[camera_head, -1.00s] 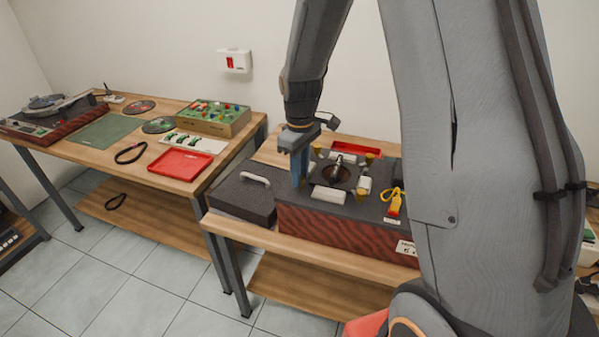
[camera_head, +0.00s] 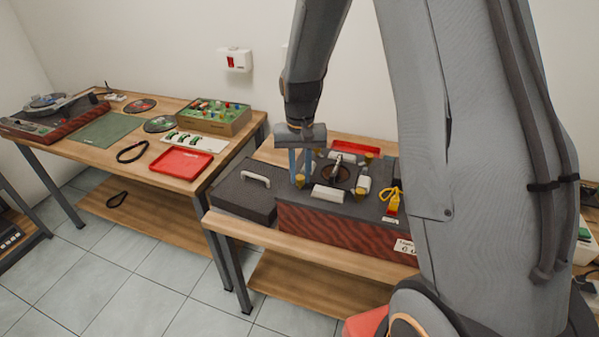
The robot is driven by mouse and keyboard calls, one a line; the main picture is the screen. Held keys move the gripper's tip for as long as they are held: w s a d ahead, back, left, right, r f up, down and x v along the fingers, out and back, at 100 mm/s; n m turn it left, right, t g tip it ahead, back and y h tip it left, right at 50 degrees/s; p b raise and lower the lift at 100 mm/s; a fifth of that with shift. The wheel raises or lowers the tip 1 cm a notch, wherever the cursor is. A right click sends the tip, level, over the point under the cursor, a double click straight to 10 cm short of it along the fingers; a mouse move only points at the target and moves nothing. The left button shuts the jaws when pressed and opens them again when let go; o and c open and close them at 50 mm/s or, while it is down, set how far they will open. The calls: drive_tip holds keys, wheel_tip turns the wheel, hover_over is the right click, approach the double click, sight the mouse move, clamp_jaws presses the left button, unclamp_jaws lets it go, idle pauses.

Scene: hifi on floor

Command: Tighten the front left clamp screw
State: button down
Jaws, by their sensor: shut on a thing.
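The speaker box (camera_head: 335,222) has a dark top and a red wood-grain front, and stands on the right bench. A round dark driver (camera_head: 336,174) sits in its top with pale clamp blocks around it. The front left clamp screw (camera_head: 299,183) is a brass-coloured knob at the near left of the driver. My gripper (camera_head: 300,177) points down with its blue fingers either side of this screw, shut on it. The fingers hide part of the screw. Another brass screw (camera_head: 369,157) shows at the back right.
A dark case (camera_head: 243,198) with a pale handle stands just left of the box. A yellow-and-red tool (camera_head: 393,202) lies on the box's right side. A red tray (camera_head: 181,164) is on the left bench; another red tray (camera_head: 356,147) is behind the driver.

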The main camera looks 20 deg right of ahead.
sight(300, 176)
drive_tip(key=shift+w+r+m, duration=0.1)
drive_tip(key=shift+w+m, duration=0.1)
drive_tip(key=shift+m, duration=1.8)
drive_tip(key=c, duration=1.7)
unclamp_jaws()
drive_tip(key=shift+o, duration=0.7)
drive_tip(key=shift+s, duration=0.1)
drive_tip(key=shift+r+b, duration=1.05)
drive_tip(key=shift+r, duration=2.8)
